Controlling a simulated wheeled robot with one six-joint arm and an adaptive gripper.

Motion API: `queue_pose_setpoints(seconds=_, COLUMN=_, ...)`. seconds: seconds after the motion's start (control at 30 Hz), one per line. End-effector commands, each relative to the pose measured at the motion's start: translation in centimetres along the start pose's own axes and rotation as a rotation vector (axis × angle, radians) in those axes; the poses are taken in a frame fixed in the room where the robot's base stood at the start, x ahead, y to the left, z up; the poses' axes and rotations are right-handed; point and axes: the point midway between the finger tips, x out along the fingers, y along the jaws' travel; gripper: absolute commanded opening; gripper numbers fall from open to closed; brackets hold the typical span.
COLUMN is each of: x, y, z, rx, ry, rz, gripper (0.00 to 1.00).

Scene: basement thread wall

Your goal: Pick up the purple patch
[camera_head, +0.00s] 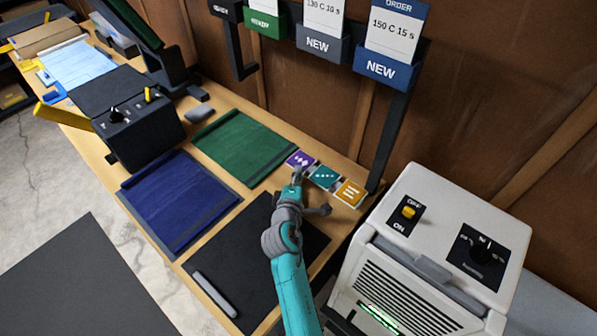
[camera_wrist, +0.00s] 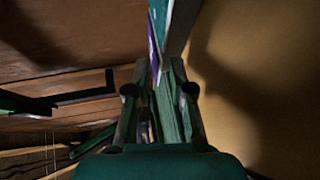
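The purple patch (camera_head: 300,159) is a small square with a white mark, at the upper left end of a row of three patches near the wall side of the bench. My gripper (camera_head: 297,178) is just in front of it, its tips close to the patch's near edge; contact cannot be told. In the wrist view my gripper (camera_wrist: 160,76) has its two fingers apart with a narrow gap.
The teal patch (camera_head: 324,177) and an orange patch (camera_head: 350,193) lie to the right. A green cloth (camera_head: 243,145), a blue cloth (camera_head: 180,200) and a black mat (camera_head: 250,255) cover the bench. A white machine (camera_head: 440,250) stands right; order-card holders (camera_head: 388,68) hang above.

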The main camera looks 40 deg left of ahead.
Motion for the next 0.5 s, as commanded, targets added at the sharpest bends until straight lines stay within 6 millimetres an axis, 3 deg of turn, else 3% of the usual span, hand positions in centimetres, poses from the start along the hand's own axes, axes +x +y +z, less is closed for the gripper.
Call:
queue_pose_setpoints(seconds=0.2, x=1.11, y=-0.02, z=0.01, rx=0.000, ry=-0.001, rz=-0.001, gripper=0.22)
queue_pose_setpoints(seconds=0.5, x=1.21, y=-0.05, z=0.00, rx=-0.001, ry=0.000, rz=-0.001, gripper=0.22)
